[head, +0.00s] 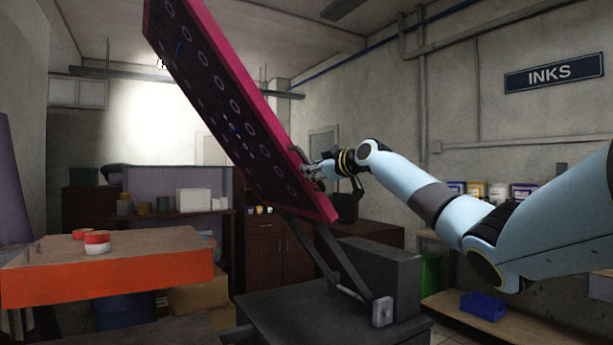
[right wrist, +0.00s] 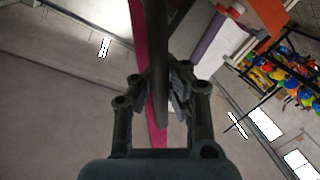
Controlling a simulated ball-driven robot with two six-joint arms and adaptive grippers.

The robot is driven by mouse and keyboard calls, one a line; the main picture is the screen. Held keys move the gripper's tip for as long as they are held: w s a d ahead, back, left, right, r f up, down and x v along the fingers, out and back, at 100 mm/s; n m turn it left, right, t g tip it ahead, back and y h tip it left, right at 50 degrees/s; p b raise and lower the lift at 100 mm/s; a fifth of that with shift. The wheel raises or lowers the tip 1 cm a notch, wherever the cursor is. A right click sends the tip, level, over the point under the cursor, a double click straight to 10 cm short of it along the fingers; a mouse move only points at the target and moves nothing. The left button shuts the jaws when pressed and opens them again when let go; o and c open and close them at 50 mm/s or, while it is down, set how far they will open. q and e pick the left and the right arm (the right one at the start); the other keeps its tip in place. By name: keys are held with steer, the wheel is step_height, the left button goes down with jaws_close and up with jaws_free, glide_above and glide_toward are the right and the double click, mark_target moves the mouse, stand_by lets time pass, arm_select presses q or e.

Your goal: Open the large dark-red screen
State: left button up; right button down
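The large screen (head: 225,110) has a dark-red to magenta frame and a dark face with rings. It stands raised and steeply tilted, its lower end above a dark press base (head: 290,310) and its upper end leaning left, cut off by the top edge. My right gripper (head: 316,172) is at the screen's right edge near its lower end. In the right wrist view, the dark handle bar (right wrist: 157,50) runs between the fingers, which are closed on it, with the magenta frame edge (right wrist: 140,35) behind. My left gripper is out of view.
An orange-sided table (head: 110,285) with red-and-white tubs (head: 96,243) stands at the left. A linkage arm (head: 345,270) joins the base to the screen. A low shelf with a blue bin (head: 482,305) is at the right, under the INKS sign (head: 554,74).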

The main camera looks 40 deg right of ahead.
steer(key=shift+f, duration=0.25)
steer(key=c, duration=1.5)
jaws_free()
steer(key=shift+s+d+r, duration=0.15)
steer(key=shift+s+d, duration=0.05)
steer(key=shift+s, duration=0.2)
steer(key=shift+o, duration=1.1)
steer(key=shift+w, duration=0.15)
steer(key=s, duration=0.7)
steer(key=shift+s+a+r, duration=0.15)
steer(key=shift+a+r, duration=0.2)
steer(key=shift+r, duration=0.1)
steer(key=shift+s, duration=0.1)
